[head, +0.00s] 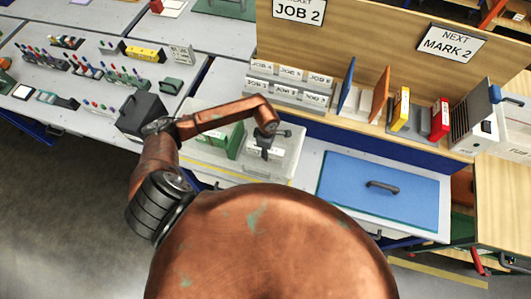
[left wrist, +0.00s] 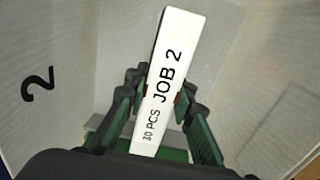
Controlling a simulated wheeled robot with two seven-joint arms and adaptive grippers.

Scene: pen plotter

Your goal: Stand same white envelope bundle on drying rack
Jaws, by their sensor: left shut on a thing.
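My left gripper (head: 266,150) is over a pale, see-through-looking bin area with green upright pieces (head: 228,140) beside it. In the left wrist view, the gripper's green-padded fingers (left wrist: 155,108) are shut on a white envelope bundle (left wrist: 172,65). The bundle is a narrow white block printed "JOB 2" and "30 PCS", slightly tilted in the view. In the head view, the gripper mostly hides the bundle. Pale walls surround the fingers in the wrist view, one marked "2". I cannot tell which structure is the drying rack. My right gripper is not in view.
A stepped holder (head: 288,92) with several JOB labels stands behind the gripper. A blue mat (head: 350,195) with a dark handle lies to the right. Blue and orange dividers (head: 379,93) and a red box (head: 440,118) stand further back right. Pens and tools fill the left bench.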

